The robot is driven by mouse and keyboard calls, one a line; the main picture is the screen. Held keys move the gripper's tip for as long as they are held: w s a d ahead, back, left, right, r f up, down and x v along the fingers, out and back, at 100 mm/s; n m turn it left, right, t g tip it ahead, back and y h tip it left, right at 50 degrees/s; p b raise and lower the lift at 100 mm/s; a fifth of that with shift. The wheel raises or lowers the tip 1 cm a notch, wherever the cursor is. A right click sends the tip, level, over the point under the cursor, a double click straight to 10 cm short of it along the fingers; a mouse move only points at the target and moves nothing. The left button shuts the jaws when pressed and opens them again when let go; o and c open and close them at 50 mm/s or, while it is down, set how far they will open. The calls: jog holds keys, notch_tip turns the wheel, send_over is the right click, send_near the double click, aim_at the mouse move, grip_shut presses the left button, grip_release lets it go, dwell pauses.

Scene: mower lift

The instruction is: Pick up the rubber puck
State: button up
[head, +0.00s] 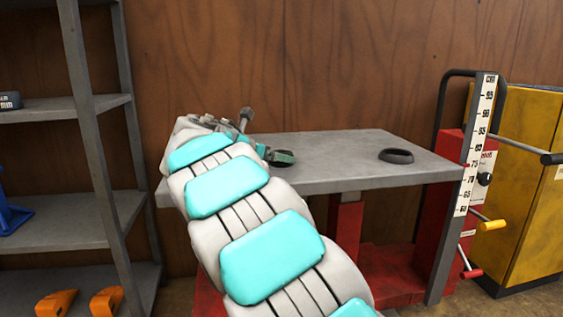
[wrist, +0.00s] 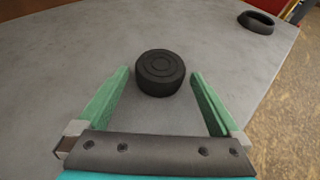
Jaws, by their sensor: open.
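The rubber puck (wrist: 160,72) is a round black disc with ring grooves on its top. It lies flat on the grey lift table (wrist: 70,60) in the wrist view, centred between and slightly beyond the green fingertips. My gripper (wrist: 160,80) is open, one finger on each side of the puck's near part, with visible gaps on both sides. In the head view my gripper (head: 281,157) is low over the left part of the table (head: 330,145); there I cannot clearly tell the puck from the gripper.
A black rubber ring (head: 396,155) lies on the table's right part. A height scale (head: 483,140) and levers stand at the table's right end, with a yellow cabinet (head: 525,180) beyond. Grey shelves (head: 60,107) stand at left. The table between ring and gripper is clear.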

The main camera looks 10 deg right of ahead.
jog(key=shift+x, duration=1.25)
jog(key=shift+c, duration=0.2)
jog(key=c, duration=1.2)
